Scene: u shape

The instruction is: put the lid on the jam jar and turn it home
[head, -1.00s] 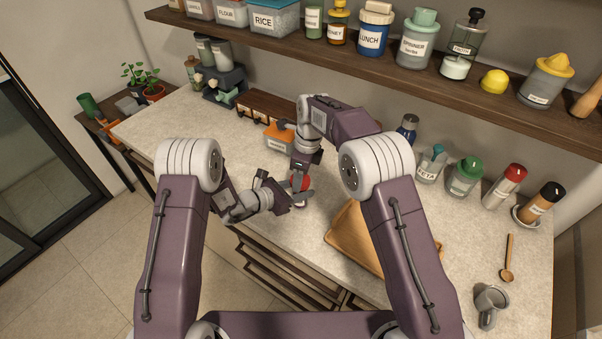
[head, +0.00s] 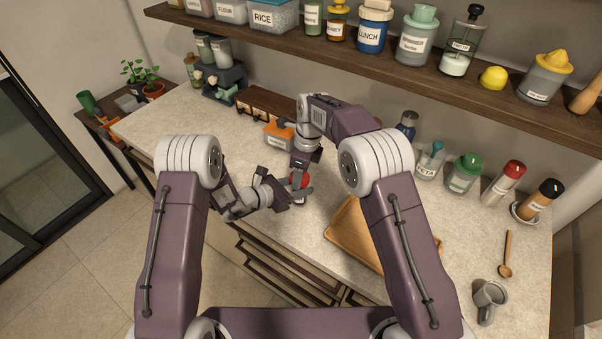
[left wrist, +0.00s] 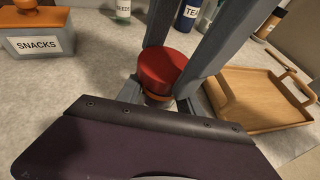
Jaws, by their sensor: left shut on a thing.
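The red lid (left wrist: 165,71) sits at the top of the jam jar (left wrist: 158,99), of which only a narrow amber band shows in the left wrist view. In the head view the red lid (head: 300,181) shows between my two grippers, above the counter. My left gripper (head: 301,196) reaches in from the left and is shut on the jar below the lid. My right gripper (head: 300,178) points down from above, its grey fingers on either side of the lid, apparently closed on it. The jar's lower part is hidden, and I cannot tell how tightly the lid sits.
A wooden tray (head: 345,236) lies to the right of the jar. An orange-lidded snacks box (left wrist: 40,42) stands behind to the left. Several bottles and jars line the back of the counter, under a loaded shelf (head: 400,75).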

